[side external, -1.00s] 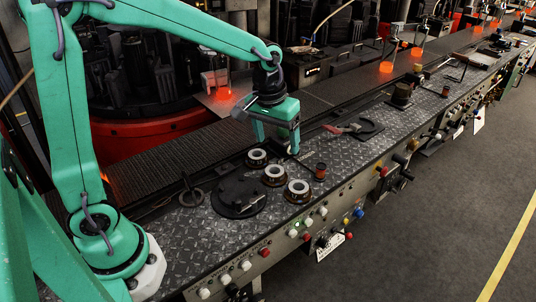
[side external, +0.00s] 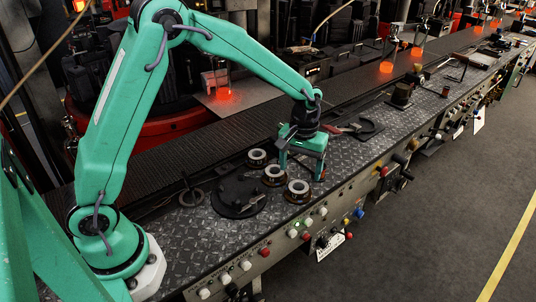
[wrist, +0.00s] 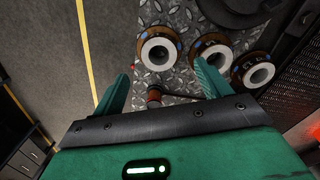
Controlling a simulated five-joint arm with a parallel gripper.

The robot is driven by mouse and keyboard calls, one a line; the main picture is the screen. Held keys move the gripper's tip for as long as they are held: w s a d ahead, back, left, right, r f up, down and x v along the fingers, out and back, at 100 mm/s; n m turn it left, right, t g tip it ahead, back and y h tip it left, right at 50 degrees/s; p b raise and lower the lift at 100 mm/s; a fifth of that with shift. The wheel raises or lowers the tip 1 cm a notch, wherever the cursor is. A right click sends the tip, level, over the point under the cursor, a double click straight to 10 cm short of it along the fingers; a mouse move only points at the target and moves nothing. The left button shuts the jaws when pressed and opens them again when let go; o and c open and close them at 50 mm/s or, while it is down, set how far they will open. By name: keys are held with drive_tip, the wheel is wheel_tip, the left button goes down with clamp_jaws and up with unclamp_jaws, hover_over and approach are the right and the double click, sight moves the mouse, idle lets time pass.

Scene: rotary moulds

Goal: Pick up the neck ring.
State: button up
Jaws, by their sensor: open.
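Three brown ring-shaped pieces with pale collars lie on the checker-plate deck. One is at the back (side external: 257,157), one in the middle (side external: 274,174) and one in front (side external: 298,190); I cannot tell which is the neck ring meant. My gripper (side external: 302,175) is open and empty, just right of the middle and front rings. In the wrist view my gripper (wrist: 161,72) has its jaws spread; the rings appear beyond the fingers at left (wrist: 158,48), centre (wrist: 212,48) and right (wrist: 258,73). The right finger partly hides the centre one.
A small red-brown cylinder (wrist: 153,95) stands between the fingers in the wrist view. A dark round plate (side external: 238,194) lies left of the rings. A red-handled tool (side external: 350,129) lies on a dark pad behind. Buttons and knobs line the deck's front panel.

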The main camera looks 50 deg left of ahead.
sight(299, 186)
drive_tip(key=shift+f, duration=1.05)
drive_tip(key=shift+f, duration=0.1)
drive_tip(key=shift+s+d+f, duration=0.1)
drive_tip(key=shift+s+f, duration=0.05)
drive_tip(key=shift+f, duration=2.3)
drive_tip(key=shift+c, duration=0.5)
drive_tip(key=c, duration=0.7)
